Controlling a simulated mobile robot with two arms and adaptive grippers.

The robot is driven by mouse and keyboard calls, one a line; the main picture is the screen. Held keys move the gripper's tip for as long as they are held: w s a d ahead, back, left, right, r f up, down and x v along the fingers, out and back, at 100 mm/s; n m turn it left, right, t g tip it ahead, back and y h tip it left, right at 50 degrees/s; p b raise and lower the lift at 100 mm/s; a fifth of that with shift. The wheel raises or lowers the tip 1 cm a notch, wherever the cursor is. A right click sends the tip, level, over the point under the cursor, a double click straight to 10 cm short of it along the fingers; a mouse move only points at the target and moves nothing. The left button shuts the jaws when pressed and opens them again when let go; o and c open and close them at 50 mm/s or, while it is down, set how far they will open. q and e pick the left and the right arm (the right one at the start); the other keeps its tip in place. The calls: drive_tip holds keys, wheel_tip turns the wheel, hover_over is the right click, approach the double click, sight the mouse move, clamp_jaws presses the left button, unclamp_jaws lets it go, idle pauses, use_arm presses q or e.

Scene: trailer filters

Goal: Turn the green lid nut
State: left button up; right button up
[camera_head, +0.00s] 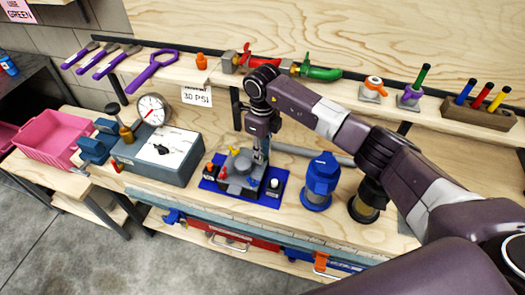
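No green nut on a lid can be made out. A grey metal fixture (238,180) with small red and yellow parts stands on a blue base plate (266,199) on the bench. My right gripper (261,158) points down at the right side of this fixture. Its fingers are small and partly merge with the grey parts, so I cannot tell whether they are open, shut or touching anything. The gripper and wrist may hide part of the fixture. My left gripper is not in view.
A grey box with a dial (160,152) and a gauge (153,109) stands left. A blue filter housing (321,182) stands right. The shelf behind holds a green valve part (320,72), a green-handled tool (424,78) and purple tools (152,70). A pink bin (54,139) is far left.

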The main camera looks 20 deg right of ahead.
clamp_jaws()
drive_tip(key=shift+m, duration=0.3)
drive_tip(key=shift+m+b, duration=0.55)
drive_tip(key=shift+m, duration=0.45)
drive_tip(key=m+b, duration=0.1)
drive_tip(key=m, duration=0.2)
drive_tip(key=shift+m, duration=0.3)
drive_tip(key=m, duration=0.4)
drive_tip(key=shift+m+b, duration=0.3)
drive_tip(key=shift+b, duration=0.1)
drive_tip(key=shift+m, duration=2.1)
